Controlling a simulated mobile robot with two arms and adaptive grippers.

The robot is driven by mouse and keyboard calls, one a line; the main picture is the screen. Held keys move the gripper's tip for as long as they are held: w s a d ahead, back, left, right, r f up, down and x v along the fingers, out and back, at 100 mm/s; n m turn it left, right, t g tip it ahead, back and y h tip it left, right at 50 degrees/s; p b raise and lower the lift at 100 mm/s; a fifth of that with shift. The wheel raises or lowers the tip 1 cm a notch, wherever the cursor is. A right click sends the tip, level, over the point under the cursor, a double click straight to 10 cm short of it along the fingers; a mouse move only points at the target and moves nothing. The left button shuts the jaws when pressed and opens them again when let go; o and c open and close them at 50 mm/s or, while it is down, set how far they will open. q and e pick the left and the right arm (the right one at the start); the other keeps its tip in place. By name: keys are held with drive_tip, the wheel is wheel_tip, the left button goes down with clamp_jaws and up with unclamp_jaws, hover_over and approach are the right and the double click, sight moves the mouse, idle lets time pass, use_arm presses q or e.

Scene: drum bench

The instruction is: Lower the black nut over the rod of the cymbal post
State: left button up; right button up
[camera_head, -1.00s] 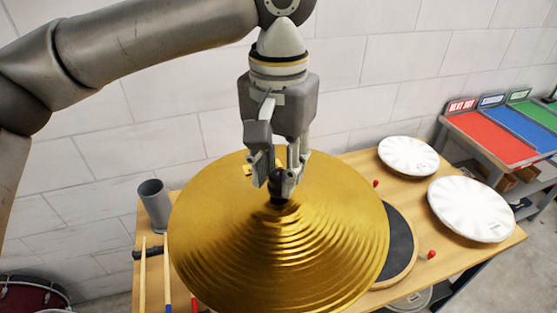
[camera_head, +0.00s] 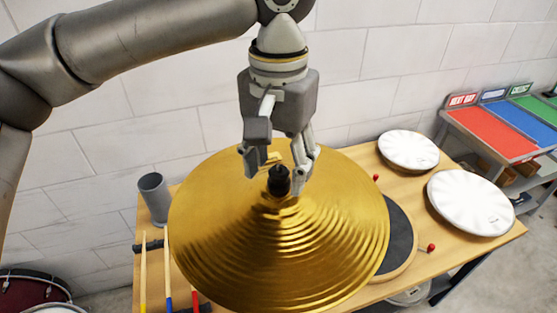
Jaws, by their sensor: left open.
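The black nut (camera_head: 278,180) sits upright at the centre of the large gold cymbal (camera_head: 230,240). The rod of the cymbal post is hidden under the nut and cymbal, so I cannot tell how far down the nut sits on it. My left gripper (camera_head: 279,177) points down from above with its fingers spread, one on each side of the nut. A gap shows between the fingers and the nut. My right gripper does not show.
The wooden bench (camera_head: 350,165) carries a grey cup (camera_head: 154,198), drumsticks (camera_head: 143,275) at the left, a dark round pad (camera_head: 398,240) partly under the cymbal, and two white drumheads (camera_head: 408,151) (camera_head: 470,204). A stand with coloured panels (camera_head: 490,134) is at far right.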

use_arm(q)
wheel_tip(320, 180, up, 12)
idle(0.6)
idle(1.0)
